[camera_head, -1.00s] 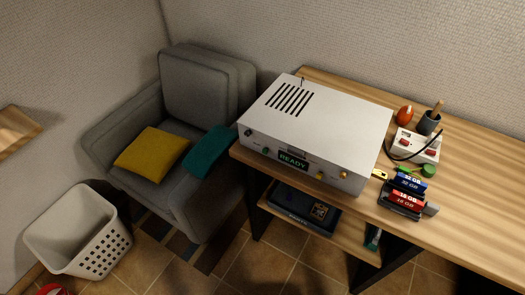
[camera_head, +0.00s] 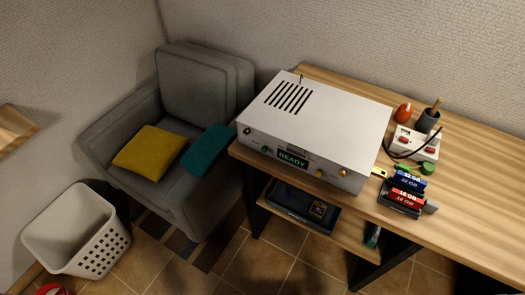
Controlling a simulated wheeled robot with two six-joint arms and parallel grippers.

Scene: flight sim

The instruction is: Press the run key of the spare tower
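A white metal box (camera_head: 325,120), which may be the spare tower, lies flat on the wooden desk (camera_head: 470,205). It has black vent slots on top. Its front face carries a small screen reading READY (camera_head: 292,159), a green round button (camera_head: 265,149) at the left and brass-coloured knobs (camera_head: 319,173) at the right. I cannot tell which control is the run key. A dark device (camera_head: 300,206) sits on the shelf below the desk. Neither of my grippers shows in the head view.
Memory sticks in a holder (camera_head: 402,195), a power strip (camera_head: 414,143), a dark cup (camera_head: 427,121) and a red egg-shaped thing (camera_head: 403,112) stand on the desk. A grey armchair (camera_head: 205,85) with cushions stands left. A white basket (camera_head: 75,230) is on the tiled floor.

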